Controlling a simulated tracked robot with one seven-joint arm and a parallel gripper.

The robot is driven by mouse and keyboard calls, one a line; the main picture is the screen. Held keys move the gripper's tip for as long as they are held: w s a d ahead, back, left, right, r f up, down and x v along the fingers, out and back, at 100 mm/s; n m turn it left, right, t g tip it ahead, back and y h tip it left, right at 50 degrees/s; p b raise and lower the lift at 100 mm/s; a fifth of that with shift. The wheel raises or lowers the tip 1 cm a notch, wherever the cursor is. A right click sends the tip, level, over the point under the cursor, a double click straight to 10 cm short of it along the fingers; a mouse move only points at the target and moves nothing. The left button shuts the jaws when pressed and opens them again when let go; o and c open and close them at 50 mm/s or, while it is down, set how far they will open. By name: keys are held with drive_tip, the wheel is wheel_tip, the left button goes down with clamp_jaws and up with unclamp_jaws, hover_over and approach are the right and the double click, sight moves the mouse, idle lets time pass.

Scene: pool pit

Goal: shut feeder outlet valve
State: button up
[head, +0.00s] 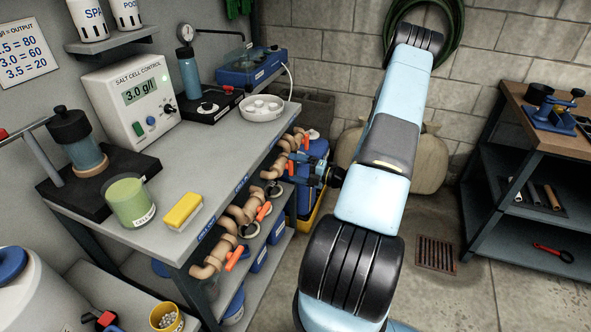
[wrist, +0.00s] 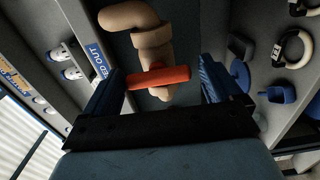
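An orange-red valve handle (wrist: 158,77) sits on a tan pipe (wrist: 152,37) in the wrist view. It lies crosswise to the pipe, between the two blue fingers of my gripper (wrist: 162,73). The fingers are apart; the left one overlaps or nearly meets the handle's left end, and a gap shows on the right. A blue label (wrist: 97,61) beside it is partly covered and ends in "D OUT". In the head view my gripper (head: 316,172) is at the bench's front pipework, close to an orange handle (head: 291,168); contact cannot be told.
Other orange handles (head: 237,258) line the same pipe run under the bench edge (head: 225,200). A blue drum (head: 312,155) stands just behind my gripper. A shelved workbench (head: 554,147) is at right, with a floor grate (head: 436,254) and open floor before it.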

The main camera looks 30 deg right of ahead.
drive_tip(key=shift+o, duration=0.6)
drive_tip(key=shift+r, duration=0.1)
drive_tip(key=v, duration=1.3)
drive_tip(key=shift+s+d, duration=0.2)
drive_tip(key=shift+s, duration=0.15)
drive_tip(key=a+r+n+g, duration=1.3)
drive_tip(key=a+r+n, duration=0.6)
drive_tip(key=r+n, duration=0.4)
drive_tip(key=s+a+r+n+t+h, duration=0.2)
drive_tip(key=s+a+r+n+h, duration=0.2)
drive_tip(key=s+r+n, duration=0.3)
drive_tip(key=s+a+r+n+t+h, duration=0.2)
drive_tip(key=s+a+r+n+h, duration=0.3)
drive_tip(key=r+n, duration=0.5)
drive_tip(key=shift+s+r+n+h, duration=0.35)
drive_tip(key=shift+s+n+h, duration=0.8)
drive_tip(key=shift+n, duration=2.15)
